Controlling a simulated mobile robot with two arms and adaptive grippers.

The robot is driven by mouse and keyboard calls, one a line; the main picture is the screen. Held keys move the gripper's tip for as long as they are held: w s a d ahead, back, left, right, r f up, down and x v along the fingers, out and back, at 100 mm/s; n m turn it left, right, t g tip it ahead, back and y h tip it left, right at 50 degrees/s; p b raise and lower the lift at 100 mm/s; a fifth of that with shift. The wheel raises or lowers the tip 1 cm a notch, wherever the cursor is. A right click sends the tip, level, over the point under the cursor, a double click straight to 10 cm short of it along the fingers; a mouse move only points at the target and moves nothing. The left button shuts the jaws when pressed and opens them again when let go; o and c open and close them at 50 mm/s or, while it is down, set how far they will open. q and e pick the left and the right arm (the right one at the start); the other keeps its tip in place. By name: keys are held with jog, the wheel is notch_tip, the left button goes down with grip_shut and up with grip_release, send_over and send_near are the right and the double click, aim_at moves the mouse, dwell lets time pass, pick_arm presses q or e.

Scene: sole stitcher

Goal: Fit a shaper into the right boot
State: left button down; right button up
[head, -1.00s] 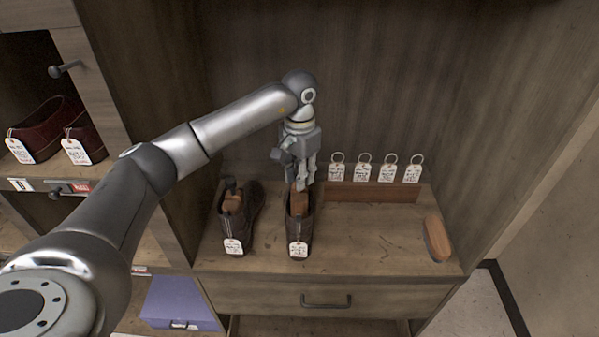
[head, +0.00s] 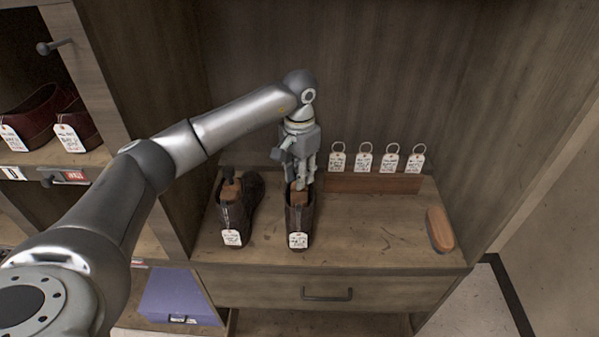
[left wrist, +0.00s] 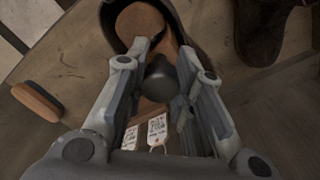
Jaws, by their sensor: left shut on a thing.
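The right boot (head: 296,223), dark brown with a white tag, stands upright on the bench. A wooden shaper (head: 299,198) with a dark knob (left wrist: 158,76) is in its opening, its top still showing. My left gripper (head: 301,186) points down over this boot and is shut on the shaper's knob. In the left wrist view the shaper's rounded wood (left wrist: 140,25) lies inside the dark boot rim; its lower part is hidden. The left boot (head: 233,217) stands to the left with another shaper (head: 232,190) in it. My right gripper is not in view.
A wooden brush (head: 439,229) lies at the bench's right end. Several tags on rings (head: 364,160) stand along a wooden strip (head: 373,184) at the back. A cabinet wall rises behind. The bench (head: 375,228) between boot and brush is clear.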

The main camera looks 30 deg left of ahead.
pick_arm(q)
jog(key=c, duration=1.2)
grip_release()
jog(key=shift+o, duration=0.2)
notch_tip(320, 180, up, 12)
jog(key=shift+s, duration=0.1)
